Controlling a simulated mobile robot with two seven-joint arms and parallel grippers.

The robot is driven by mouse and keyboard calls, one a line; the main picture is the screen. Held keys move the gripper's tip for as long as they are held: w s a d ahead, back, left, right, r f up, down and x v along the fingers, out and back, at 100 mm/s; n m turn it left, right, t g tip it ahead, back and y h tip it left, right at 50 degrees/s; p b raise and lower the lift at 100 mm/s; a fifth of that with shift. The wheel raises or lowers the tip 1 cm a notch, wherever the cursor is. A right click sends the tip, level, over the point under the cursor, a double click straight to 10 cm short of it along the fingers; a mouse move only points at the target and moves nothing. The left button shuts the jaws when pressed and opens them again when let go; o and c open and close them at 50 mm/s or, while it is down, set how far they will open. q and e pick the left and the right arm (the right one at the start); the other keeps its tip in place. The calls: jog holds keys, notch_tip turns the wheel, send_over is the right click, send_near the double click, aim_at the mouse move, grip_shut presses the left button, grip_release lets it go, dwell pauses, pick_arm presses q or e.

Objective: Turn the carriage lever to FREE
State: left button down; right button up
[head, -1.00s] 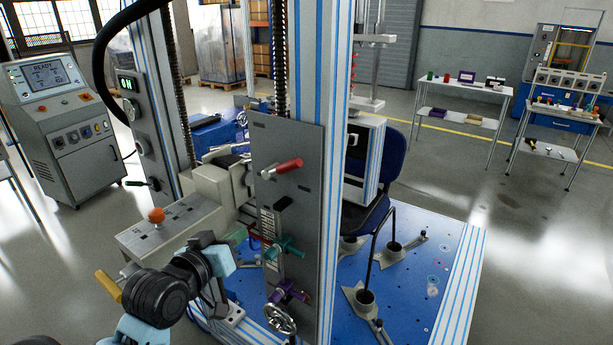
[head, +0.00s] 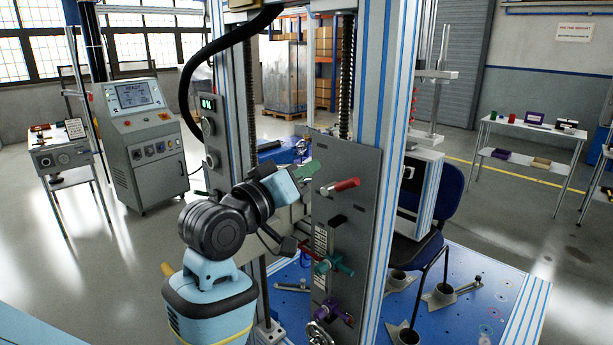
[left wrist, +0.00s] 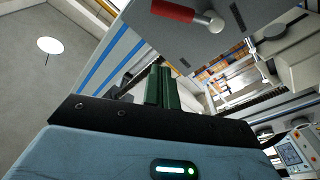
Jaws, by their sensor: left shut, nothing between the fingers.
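A grey upright panel (head: 345,215) carries a red-handled lever (head: 344,185), a teal-handled lever (head: 335,265) below it and a purple handle (head: 333,311) lower still. I cannot read which one is marked as the carriage lever. My left gripper (head: 308,169), with green fingers, is shut and empty just left of the red lever, apart from it. In the left wrist view its closed fingers (left wrist: 158,88) point toward the panel, and the red lever (left wrist: 172,11) shows at the top with its silver hub. My right gripper is out of view.
A handwheel (head: 318,334) sits at the panel's foot. Blue-striped posts (head: 393,150) stand beside the panel, and a blue chair (head: 448,190) is behind them on a blue base. A console (head: 145,140) stands at the left. Open floor lies between console and rig.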

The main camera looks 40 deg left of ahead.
pick_arm(q)
send_over(341, 186)
jog(key=a, duration=0.3)
jog(key=shift+s+d+r, duration=0.2)
jog(key=shift+s+r, duration=0.2)
jog(key=shift+r, duration=0.05)
jog(key=f, duration=0.1)
jog(key=d+f, duration=0.1)
jog(key=shift+d+f, duration=0.2)
jog(key=shift+f, duration=0.1)
jog(key=shift+s+d+f, duration=0.15)
jog(key=shift+d+f, duration=0.15)
jog(key=shift+f, duration=0.1)
jog(key=shift+d+m, duration=0.1)
jog(key=shift+m, duration=0.2)
jog(key=shift+f, duration=0.1)
